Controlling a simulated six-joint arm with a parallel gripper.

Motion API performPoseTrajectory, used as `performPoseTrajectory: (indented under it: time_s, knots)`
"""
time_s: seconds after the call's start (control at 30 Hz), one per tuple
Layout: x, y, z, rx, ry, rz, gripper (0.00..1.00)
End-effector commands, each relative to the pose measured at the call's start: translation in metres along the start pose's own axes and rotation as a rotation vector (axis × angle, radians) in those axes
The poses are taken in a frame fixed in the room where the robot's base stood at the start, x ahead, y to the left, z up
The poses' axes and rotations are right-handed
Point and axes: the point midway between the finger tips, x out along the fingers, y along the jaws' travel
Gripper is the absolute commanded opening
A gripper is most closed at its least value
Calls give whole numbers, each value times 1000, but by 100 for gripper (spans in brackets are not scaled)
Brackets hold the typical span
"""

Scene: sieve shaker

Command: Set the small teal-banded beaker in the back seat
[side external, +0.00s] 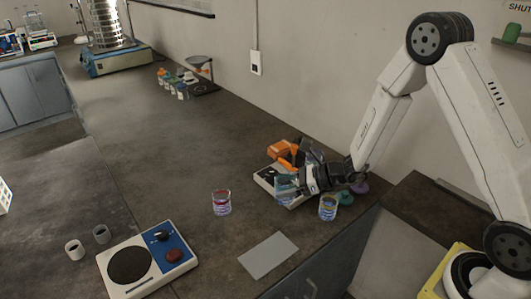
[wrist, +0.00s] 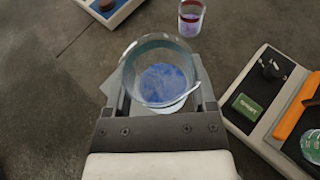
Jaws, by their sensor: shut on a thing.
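My gripper (side external: 305,180) is shut on a clear beaker with a teal rim band and blue contents, seen from above between the fingers in the wrist view (wrist: 162,78). In the side view the held beaker (side external: 285,186) is partly covered by the fingers. It is in front of a white-based device with an orange part (side external: 284,150), and I cannot tell whether it touches the bench. A red-banded beaker (side external: 221,203) stands to the left, and a yellow-banded beaker (side external: 328,208) stands right of my gripper. I cannot make out which spot is the back seat.
A hotplate (side external: 178,256) with a blue panel and two small cups (side external: 75,250) are at the lower left. A flat grey plate (side external: 268,256) lies in front. Several small bottles (side external: 172,84) and a sieve stack (side external: 104,24) are far back. The mid-bench is clear.

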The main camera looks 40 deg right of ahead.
Motion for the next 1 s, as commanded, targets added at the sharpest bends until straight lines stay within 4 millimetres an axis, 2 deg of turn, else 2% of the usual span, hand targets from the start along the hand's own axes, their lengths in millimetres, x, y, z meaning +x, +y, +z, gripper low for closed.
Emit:
performPoseTrajectory:
  time_s: [0.27,0.93,1.0]
  knots:
    - [11,-8,-2,0,-1,0,9]
    - [81,-59,-11,-1,0,1,9]
    - [87,-62,-17,1,1,1,9]
